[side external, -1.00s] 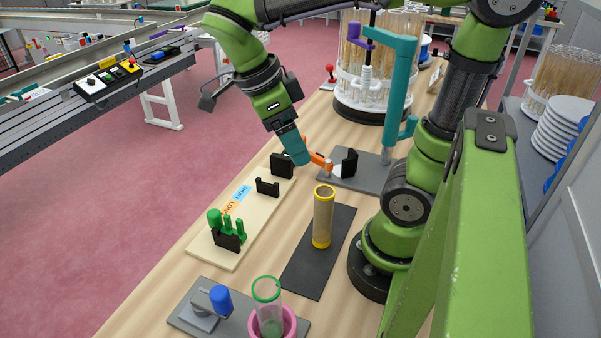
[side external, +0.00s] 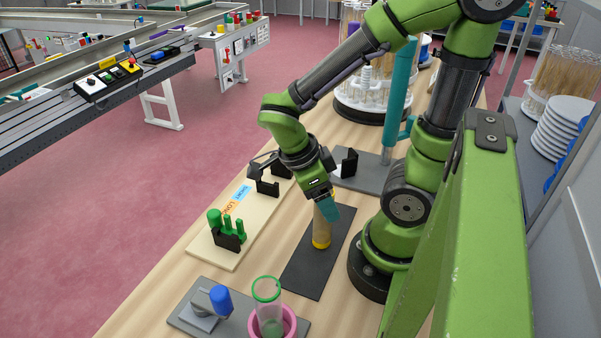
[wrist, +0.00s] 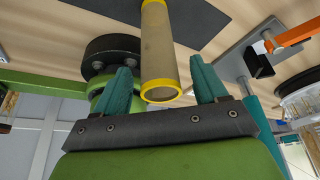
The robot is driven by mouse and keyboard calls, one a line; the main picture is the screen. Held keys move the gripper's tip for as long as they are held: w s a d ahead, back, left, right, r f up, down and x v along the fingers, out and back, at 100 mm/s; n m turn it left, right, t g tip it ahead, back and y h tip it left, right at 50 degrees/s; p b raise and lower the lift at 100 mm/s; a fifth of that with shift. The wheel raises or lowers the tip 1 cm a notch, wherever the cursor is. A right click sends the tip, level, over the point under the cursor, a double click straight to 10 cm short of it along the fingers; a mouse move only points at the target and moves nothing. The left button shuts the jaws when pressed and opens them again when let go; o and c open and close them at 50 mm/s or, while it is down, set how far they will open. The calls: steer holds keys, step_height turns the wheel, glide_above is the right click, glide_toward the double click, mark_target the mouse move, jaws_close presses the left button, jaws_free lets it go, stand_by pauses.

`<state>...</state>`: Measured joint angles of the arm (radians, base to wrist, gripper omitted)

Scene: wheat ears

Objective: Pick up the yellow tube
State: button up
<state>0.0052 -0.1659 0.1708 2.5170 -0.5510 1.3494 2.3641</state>
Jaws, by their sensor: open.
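The yellow tube (side external: 321,233) is a tan cylinder with yellow end rings. It stands upright on a dark mat (side external: 305,270); its upper part is hidden behind my gripper in the side view. My gripper (side external: 330,212) has teal fingers and is at the tube's upper end. In the wrist view the tube (wrist: 158,52) lies in line with the gap between the two spread fingers of my gripper (wrist: 163,88). Its near yellow rim faces the gap. The fingers are apart from the tube, with space on both sides.
A cream board (side external: 205,246) with black holders and green pieces lies left of the mat. A clear tube in a pink holder (side external: 290,320) and a blue-knobbed device (side external: 220,300) stand in front. A grey plate with a teal stand (side external: 392,110) is behind.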

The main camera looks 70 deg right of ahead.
steer(key=shift+s+d+f, duration=0.1)
steer(key=shift+f, duration=0.25)
steer(key=shift+c, duration=0.5)
jaws_close()
steer(key=shift+r, duration=0.1)
